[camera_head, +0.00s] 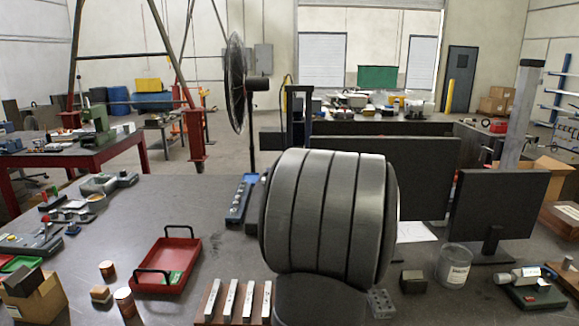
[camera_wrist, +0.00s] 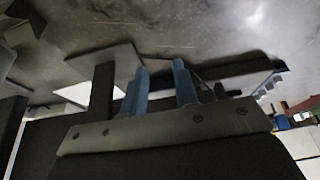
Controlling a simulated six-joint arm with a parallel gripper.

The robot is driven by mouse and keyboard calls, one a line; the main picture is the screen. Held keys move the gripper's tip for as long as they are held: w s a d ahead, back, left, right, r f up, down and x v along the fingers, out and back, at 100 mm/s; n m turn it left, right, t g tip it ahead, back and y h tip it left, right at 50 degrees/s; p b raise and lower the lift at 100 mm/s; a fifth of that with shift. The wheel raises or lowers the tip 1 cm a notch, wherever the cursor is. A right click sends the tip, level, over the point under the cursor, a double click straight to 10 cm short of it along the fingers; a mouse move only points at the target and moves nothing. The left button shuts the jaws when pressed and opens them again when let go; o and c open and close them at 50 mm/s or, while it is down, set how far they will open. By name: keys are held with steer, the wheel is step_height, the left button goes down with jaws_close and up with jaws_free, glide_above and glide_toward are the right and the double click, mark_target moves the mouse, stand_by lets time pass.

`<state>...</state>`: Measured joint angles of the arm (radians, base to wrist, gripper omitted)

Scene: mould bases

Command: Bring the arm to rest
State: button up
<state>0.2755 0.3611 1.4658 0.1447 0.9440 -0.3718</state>
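My arm fills the middle of the head view as a large dark ribbed cylinder, and it hides part of the bench behind it. My gripper shows only in the wrist view, with two blue-grey fingers (camera_wrist: 160,66) that stand apart with a clear gap. I see nothing held between them. The wrist view is tilted, with the grey bench surface (camera_wrist: 210,28) along its top. In the head view the gripper is hidden or out of frame.
A red tray (camera_head: 192,278) with black handles holds a green piece at the left. Pale bars (camera_head: 231,300) stand in a row near the front edge. Monitors (camera_head: 497,205) and a clear cup (camera_head: 454,266) are at the right. Bare bench (camera_head: 170,205) lies behind the tray.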

steer(key=s+d+m, duration=0.1)
steer(key=s+d, duration=0.2)
steer(key=d, duration=0.5)
steer(key=s+d+m+h, duration=0.1)
steer(key=s+d+m, duration=0.1)
steer(key=d, duration=0.5)
steer(key=shift+s+d, duration=0.35)
steer(key=shift+s, duration=0.55)
steer(key=shift+o, duration=0.4)
steer(key=shift+f, duration=0.1)
